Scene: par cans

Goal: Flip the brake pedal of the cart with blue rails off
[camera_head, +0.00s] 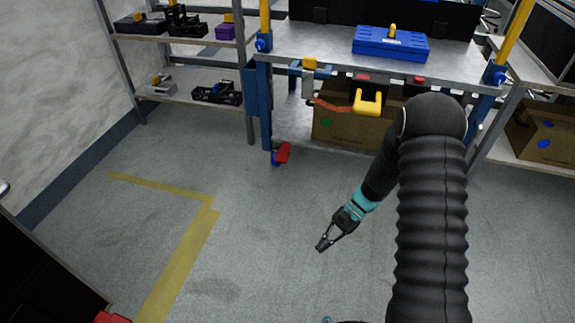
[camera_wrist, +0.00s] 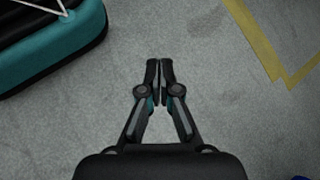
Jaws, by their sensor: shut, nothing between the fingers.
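The cart with blue rails (camera_head: 259,118) stands at the upper middle of the head view, with blue posts and grey shelves. A red pedal (camera_head: 284,152) with a blue part under it is at the foot of its near left post, just above the floor. I cannot tell its exact tilt. My gripper (camera_head: 321,248) is over the open floor in front of the cart, lower and to the right of the pedal in the picture, and apart from it. In the wrist view my gripper (camera_wrist: 160,62) is shut and empty, its fingertips together above bare floor.
A blue case (camera_head: 390,43) lies on the cart's top shelf; a cardboard box (camera_head: 340,128) is below. A yellow-handled piece (camera_head: 368,102) hangs at the shelf's front. A shelf rack (camera_head: 183,82) stands left. Yellow floor tape (camera_head: 180,262) marks otherwise clear floor.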

